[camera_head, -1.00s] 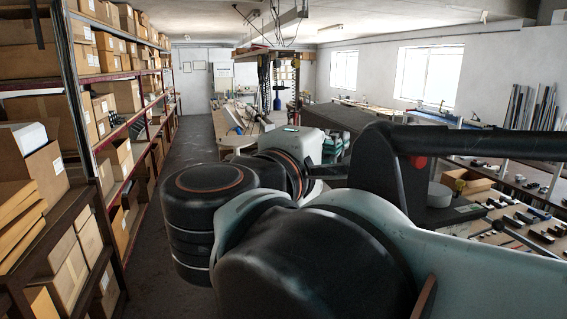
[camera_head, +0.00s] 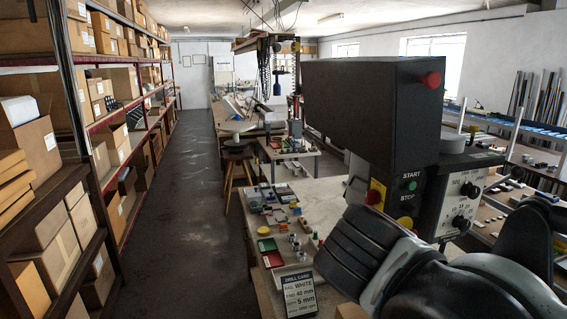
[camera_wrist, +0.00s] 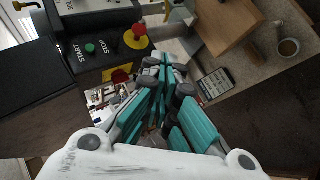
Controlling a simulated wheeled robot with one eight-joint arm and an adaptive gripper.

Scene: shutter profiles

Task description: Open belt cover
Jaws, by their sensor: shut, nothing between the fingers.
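The belt cover (camera_head: 365,110) is a large black box on top of the drill press in the head view. It looks closed, with its long face towards me. A red knob (camera_head: 431,79) sits on its right end. Below it is the drill's control panel (camera_head: 408,190) with START and STOP buttons. My gripper (camera_wrist: 167,75) shows in the wrist view with its teal fingers together and empty. It points past the START/STOP panel (camera_wrist: 90,55), apart from the red knob. In the head view my arm fills the lower right and the fingers are hidden.
A bench (camera_head: 328,190) holds small coloured parts and a drill card (camera_head: 301,292). Shelving with cardboard boxes (camera_head: 40,145) lines the left, with a clear aisle (camera_head: 185,220) beside it. The wrist view shows a wooden block (camera_wrist: 225,25) and a cup (camera_wrist: 288,48).

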